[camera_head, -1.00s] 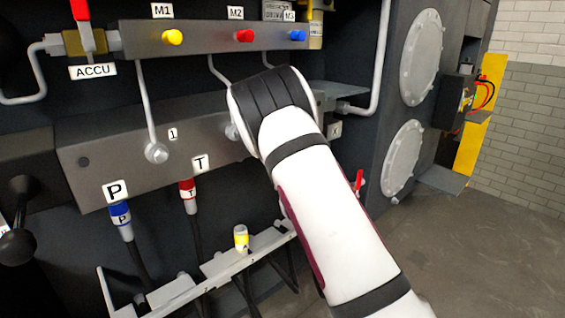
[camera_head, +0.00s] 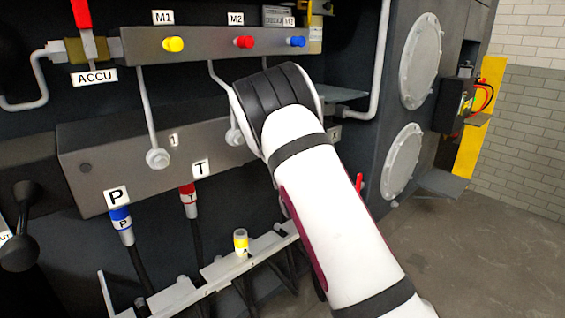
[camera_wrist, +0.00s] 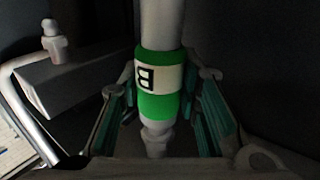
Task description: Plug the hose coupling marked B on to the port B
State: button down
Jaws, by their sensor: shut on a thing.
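The hose coupling marked B (camera_wrist: 158,105), with a green band and a white label, fills the middle of the wrist view. My gripper (camera_wrist: 165,92) is shut on it, with a teal-padded finger on each side. In the head view my arm hides both gripper and coupling. No port marked B can be read in either view; my arm covers part of the lower manifold (camera_head: 105,158). Whether the coupling touches a port cannot be told.
Couplings P (camera_head: 121,222) and T (camera_head: 188,200) hang under the lower manifold. A yellow-banded coupling (camera_head: 241,241) stands in the rack (camera_head: 222,268) below. The upper block (camera_head: 205,44) carries yellow, red and blue caps. A red lever (camera_head: 359,183) shows right of my arm. Floor at right is clear.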

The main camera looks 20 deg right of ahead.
jog(key=shift+r+p, duration=0.3)
jog(key=shift+r, duration=0.75)
jog(key=c, duration=1.1)
grip_release()
jog(key=shift+f, duration=0.1)
jog(key=shift+s+f, duration=0.1)
jog(key=v, duration=1.1)
jog(key=shift+s, duration=0.35)
